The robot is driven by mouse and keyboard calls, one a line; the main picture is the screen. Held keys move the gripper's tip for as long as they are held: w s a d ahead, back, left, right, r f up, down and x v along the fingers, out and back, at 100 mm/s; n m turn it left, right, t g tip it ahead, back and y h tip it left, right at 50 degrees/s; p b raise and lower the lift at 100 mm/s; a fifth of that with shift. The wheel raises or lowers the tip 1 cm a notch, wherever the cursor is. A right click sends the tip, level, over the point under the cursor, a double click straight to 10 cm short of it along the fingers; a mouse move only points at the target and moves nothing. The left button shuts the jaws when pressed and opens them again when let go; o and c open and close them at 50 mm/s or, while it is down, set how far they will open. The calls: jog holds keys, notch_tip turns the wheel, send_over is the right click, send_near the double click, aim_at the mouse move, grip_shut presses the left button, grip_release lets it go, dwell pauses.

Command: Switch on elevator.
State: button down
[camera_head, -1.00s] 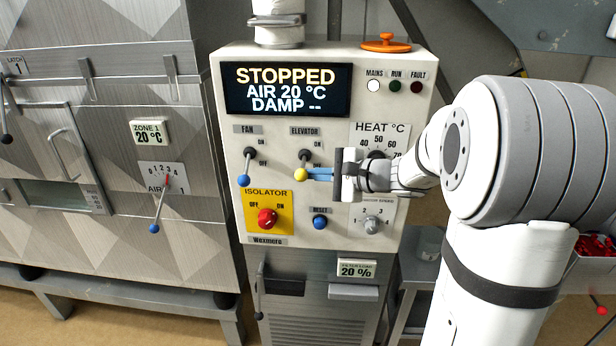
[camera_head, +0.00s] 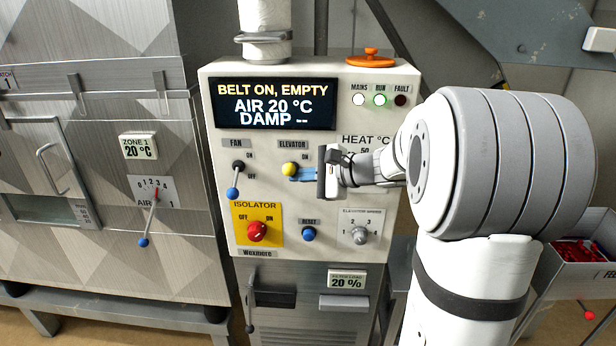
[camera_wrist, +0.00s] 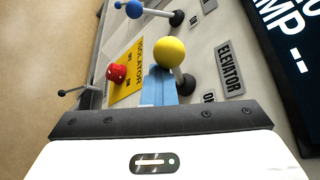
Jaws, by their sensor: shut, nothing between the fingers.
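The elevator switch lever has a yellow ball knob (camera_head: 290,169), just under the ELEVATOR label on the white control panel (camera_head: 215,215). The knob hides the lever's pivot in the head view. My gripper (camera_head: 300,174) has blue fingers, shut and empty, with their tips right at the knob's lower right. In the wrist view the yellow knob (camera_wrist: 169,49) is just beyond the fingertips (camera_wrist: 159,75); I cannot tell whether they touch. The display (camera_head: 275,104) reads "BELT ON, EMPTY", "AIR 20 °C", "DAMP --". The RUN lamp (camera_head: 380,100) glows green.
The blue-knobbed fan lever (camera_head: 233,192) points down, left of the elevator lever. The red isolator knob (camera_head: 257,231), blue reset button (camera_head: 309,234) and elevator speed dial (camera_head: 360,235) sit below. My arm partly covers the heat dial. A red-filled bin (camera_head: 585,250) stands at right.

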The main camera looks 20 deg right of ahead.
jog(key=shift+w+d+r, duration=0.1)
jog(key=shift+r, duration=0.45)
jog(key=w+p+v, duration=0.1)
jog(key=p+v, duration=0.1)
jog(key=v, duration=0.7)
jog(key=shift+d+r+p, duration=0.3)
jog(key=shift+d+r, duration=0.1)
jog(key=shift+d, duration=0.15)
